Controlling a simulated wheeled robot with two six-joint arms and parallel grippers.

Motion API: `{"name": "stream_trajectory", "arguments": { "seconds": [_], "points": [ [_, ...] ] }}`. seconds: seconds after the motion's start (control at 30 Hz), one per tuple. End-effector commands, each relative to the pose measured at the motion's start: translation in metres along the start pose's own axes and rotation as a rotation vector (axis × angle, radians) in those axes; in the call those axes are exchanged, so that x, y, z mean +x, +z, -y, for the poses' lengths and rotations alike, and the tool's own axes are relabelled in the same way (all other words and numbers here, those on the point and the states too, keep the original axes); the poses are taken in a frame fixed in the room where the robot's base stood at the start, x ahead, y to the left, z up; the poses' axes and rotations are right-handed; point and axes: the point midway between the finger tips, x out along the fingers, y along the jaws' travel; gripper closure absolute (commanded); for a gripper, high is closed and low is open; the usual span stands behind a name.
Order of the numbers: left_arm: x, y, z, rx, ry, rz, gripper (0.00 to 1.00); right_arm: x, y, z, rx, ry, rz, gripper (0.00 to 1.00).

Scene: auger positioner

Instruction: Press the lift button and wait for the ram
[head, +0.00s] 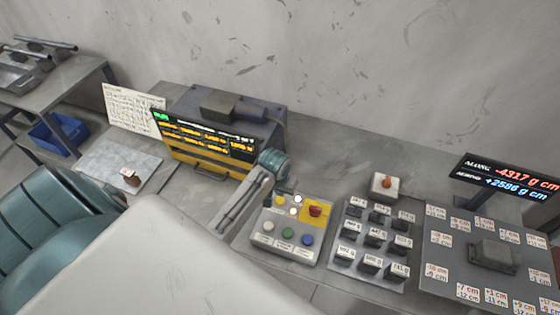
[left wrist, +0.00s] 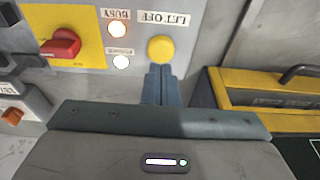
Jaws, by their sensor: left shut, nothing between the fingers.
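The grey button panel (head: 275,249) stands on the bench right of my left arm. It carries a yellow button (head: 279,202), two bright round lamps, a red switch (head: 315,209) on a yellow plate, and white, green and blue buttons along its front. In the left wrist view the yellow button (left wrist: 161,49) has a label that seems to read LET OFF. The lamp marked BUSY (left wrist: 117,29) glows. My left gripper (left wrist: 159,70) is shut and empty, its tips just beside the yellow button; contact cannot be told. No ram is clearly identifiable. My right gripper is not in view.
A yellow-fronted machine with a screen (head: 205,138) stands behind my left arm. Right of the panel are a tray of labelled dark blocks (head: 372,238), an orange-topped white box (head: 386,187), a labelled plate (head: 450,240) and a numeric display (head: 508,178).

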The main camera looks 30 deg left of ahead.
Motion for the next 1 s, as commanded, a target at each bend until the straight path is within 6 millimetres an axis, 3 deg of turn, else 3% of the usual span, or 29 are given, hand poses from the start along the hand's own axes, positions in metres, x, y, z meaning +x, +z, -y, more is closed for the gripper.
{"name": "stream_trajectory", "arguments": {
  "seconds": [0.6, 1.0],
  "points": [
    [-0.048, -0.01, 0.0, 0.0, 0.0, -0.002, 1.0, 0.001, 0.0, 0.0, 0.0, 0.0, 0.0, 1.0],
    [-0.051, -0.011, 0.0, 0.0, 0.0, 0.0, 1.0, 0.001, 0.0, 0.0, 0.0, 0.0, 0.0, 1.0]
  ]
}}
